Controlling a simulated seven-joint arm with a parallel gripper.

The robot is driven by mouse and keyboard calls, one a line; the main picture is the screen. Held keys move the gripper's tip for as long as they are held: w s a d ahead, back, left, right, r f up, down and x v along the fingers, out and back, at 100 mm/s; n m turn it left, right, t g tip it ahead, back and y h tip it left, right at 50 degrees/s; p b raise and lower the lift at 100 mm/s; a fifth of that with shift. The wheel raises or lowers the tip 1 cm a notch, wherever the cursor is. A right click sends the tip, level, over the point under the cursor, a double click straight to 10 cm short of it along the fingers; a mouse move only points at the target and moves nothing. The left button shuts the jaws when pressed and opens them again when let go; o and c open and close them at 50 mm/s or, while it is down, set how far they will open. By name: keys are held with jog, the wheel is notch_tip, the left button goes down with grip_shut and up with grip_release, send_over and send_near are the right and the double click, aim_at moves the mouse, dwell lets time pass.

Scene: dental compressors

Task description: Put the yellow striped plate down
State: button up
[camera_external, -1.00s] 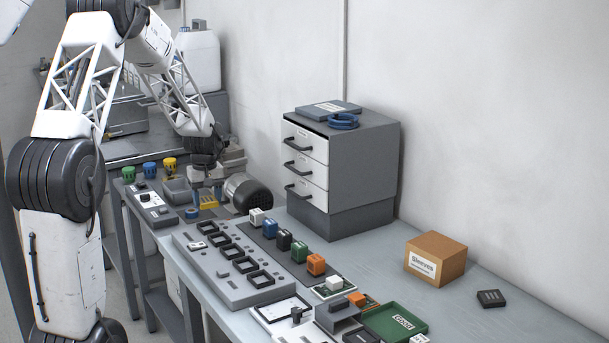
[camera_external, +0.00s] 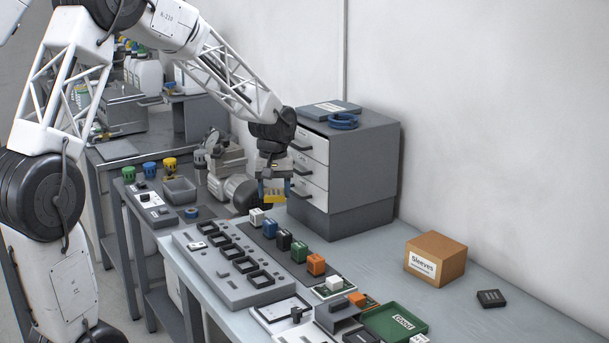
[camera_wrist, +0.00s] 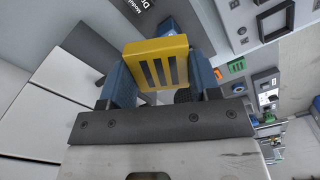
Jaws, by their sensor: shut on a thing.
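The yellow striped plate (camera_wrist: 156,62) is a small yellow piece with dark slots, held between the blue fingers of my gripper (camera_wrist: 160,85) in the wrist view. In the external view the plate (camera_external: 274,197) shows under my gripper (camera_external: 272,188), which is shut on it. The plate is in the air in front of the grey drawer cabinet (camera_external: 360,175), beyond the row of coloured blocks. Its exact height above the bench is hard to tell.
A dark strip with white, blue, black, green and orange blocks (camera_external: 284,239) lies close by. A grey panel with square frames (camera_external: 230,265) lies left of it. A cardboard box (camera_external: 436,258) and a green tray (camera_external: 394,322) stand further right. The bench (camera_external: 375,258) between cabinet and box is clear.

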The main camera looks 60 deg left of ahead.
jog(key=w+d+r+m, duration=0.2)
jog(key=w+d+r, duration=0.1)
jog(key=d, duration=0.4)
jog(key=w+d+r+m, duration=0.2)
jog(key=w+d, duration=0.1)
jog(key=d, duration=0.5)
jog(key=w+d+r+m, duration=0.1)
jog(key=w+d+m, duration=0.4)
jog(key=w+d, duration=0.55)
jog(key=n, duration=0.5)
send_over(363, 257)
notch_tip(363, 257, down, 9)
jog(key=shift+f, duration=3.1)
jog(key=shift+f, duration=1.8)
